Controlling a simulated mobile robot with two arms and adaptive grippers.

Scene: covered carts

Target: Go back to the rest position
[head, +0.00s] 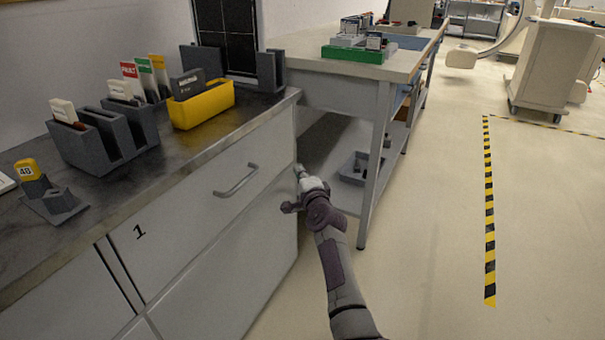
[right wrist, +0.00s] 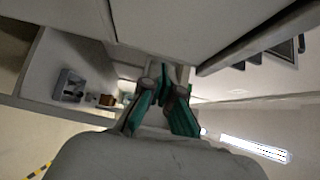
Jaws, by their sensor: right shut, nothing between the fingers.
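My right arm reaches up from the bottom in the head view. Its gripper (head: 299,172) is beside the right front corner of the grey cabinet (head: 220,255), below the counter edge and right of the drawer handle (head: 237,181). In the right wrist view the gripper fingers (right wrist: 174,72) come together, shut and empty, close to a pale panel. I cannot tell whether they touch it. My left gripper is not in view.
The counter (head: 170,150) holds a yellow bin (head: 203,106), grey holders and several boxes. A workbench (head: 345,66) with a green tray (head: 357,54) and a lower shelf stands beyond. Open floor with a striped tape line (head: 489,210) lies to the right.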

